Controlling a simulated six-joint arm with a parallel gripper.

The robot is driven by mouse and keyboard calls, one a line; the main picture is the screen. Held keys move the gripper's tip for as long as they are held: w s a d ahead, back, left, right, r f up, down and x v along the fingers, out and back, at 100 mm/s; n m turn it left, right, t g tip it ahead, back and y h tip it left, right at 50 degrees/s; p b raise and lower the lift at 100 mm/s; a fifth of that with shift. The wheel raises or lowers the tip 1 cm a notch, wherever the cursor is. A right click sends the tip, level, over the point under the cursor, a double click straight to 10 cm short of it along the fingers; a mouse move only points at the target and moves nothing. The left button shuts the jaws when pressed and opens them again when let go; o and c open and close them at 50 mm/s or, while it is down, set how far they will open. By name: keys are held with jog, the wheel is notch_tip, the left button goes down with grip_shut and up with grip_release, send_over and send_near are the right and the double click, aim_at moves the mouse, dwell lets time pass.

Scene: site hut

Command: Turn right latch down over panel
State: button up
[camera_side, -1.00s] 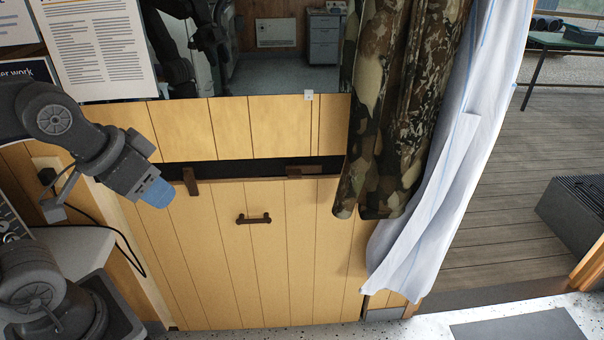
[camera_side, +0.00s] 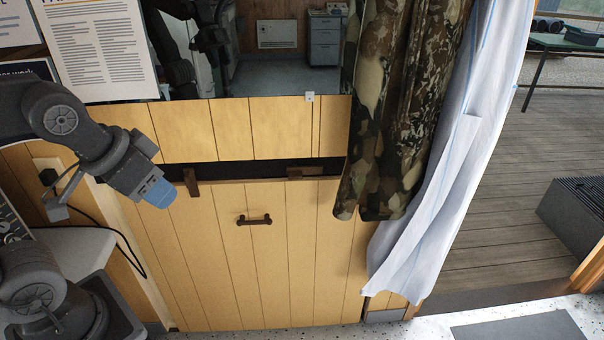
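The wooden panel (camera_side: 235,270) stands upright below a dark gap, with a brown handle (camera_side: 254,220) on its front. The right latch (camera_side: 307,173) is a brown bar lying level along the panel's top edge. The left latch (camera_side: 191,182) stands upright, its lower end over the panel's top edge. My gripper (camera_side: 160,194), with blue fingertips, is in front of the panel's upper left, left of the left latch and well away from the right latch. Nothing shows in it. The gap between its fingers cannot be made out from this side.
A mirror (camera_side: 280,75) is above the planks. A pale-topped unit (camera_side: 75,245) stands at left. The space before the panel's middle is clear.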

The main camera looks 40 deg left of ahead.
jog(key=w+a+f+m+g+y, duration=0.1)
jog(key=w+a+f+g+y, duration=0.3)
jog(key=w, duration=0.3)
jog(key=m+t+y, duration=0.8)
jog(key=t+y, duration=0.1)
jog(key=t, duration=0.2)
send_near(296, 179)
jog(key=x, duration=1.2)
jog(key=shift+w+a+r, duration=0.1)
jog(key=shift+w+a, duration=0.1)
jog(key=shift+a, duration=0.05)
jog(key=shift+c, duration=0.4)
grip_shut()
